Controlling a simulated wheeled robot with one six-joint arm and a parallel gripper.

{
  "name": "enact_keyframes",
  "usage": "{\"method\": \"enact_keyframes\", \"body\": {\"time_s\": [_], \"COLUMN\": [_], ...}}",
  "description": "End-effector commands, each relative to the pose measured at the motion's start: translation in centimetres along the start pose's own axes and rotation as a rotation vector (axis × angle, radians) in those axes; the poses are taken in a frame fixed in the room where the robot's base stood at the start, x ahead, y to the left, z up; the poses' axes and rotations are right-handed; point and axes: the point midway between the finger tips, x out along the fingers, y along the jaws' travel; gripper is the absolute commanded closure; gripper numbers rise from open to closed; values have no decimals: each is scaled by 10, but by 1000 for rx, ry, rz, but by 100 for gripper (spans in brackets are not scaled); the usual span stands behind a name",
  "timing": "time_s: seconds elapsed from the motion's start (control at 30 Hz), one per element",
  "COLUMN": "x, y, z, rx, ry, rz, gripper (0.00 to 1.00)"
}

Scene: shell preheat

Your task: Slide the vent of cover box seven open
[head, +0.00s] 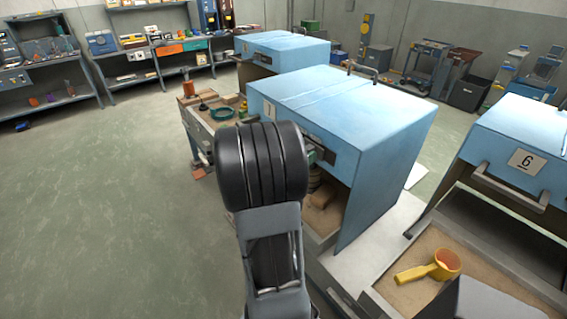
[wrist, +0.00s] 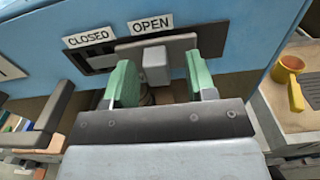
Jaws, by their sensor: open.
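A blue cover box (head: 345,110) stands in the middle of the head view; its number cannot be read. Its front face (wrist: 230,25) fills the top of the wrist view, with a CLOSED label (wrist: 89,38) on the left and an OPEN label (wrist: 150,23) on the right. Below them is a dark vent slot (wrist: 100,61) with a grey slide plate (wrist: 178,44). The plate's square grey knob (wrist: 155,65) sits below the OPEN label. My gripper (wrist: 161,82) is open, its green fingers on either side of the knob, with visible gaps. My arm hides much of this in the head view.
A dark handle (wrist: 52,112) sticks out left of my gripper. Blue box six (head: 513,150) stands at the right, near a yellow cup with a handle (head: 446,263) on a sandy tray. Another blue box (head: 285,45) stands behind. The floor at left is clear.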

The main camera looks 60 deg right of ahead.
Motion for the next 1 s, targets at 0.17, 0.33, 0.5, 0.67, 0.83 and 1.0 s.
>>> {"method": "enact_keyframes", "body": {"time_s": [0.17,0.33,0.5,0.67,0.83,1.0], "x": [-39,-72,-97,-110,-114,-114], "y": [1,1,0,0,-1,-1], "z": [-1,-1,-1,0,0,0], "rx": [2,2,1,0,0,0], "ry": [-1,0,-1,-1,1,0], "rz": [7,5,3,0,-2,-2], "gripper": [49,49,49,49,49,49]}}
